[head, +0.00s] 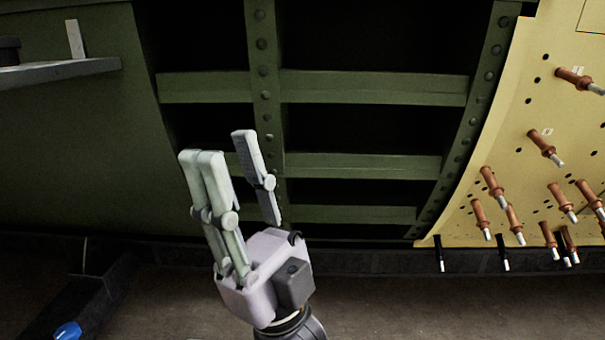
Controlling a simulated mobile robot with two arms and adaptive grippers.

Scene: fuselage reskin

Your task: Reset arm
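My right gripper (225,150) stands upright in the lower middle of the head view, in front of the green fuselage frame (365,90). Its pale fingers point up and are spread apart, with nothing between them. I cannot tell whether the fingers touch the frame; they overlap its lower ribs in the picture. My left gripper is not in the view.
A yellow skin panel (540,90) with holes and several copper-coloured fasteners (542,145) covers the right side. A grey shelf (60,72) juts in at the upper left. A blue object (68,331) lies at the lower left. Bare floor (400,305) shows below.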

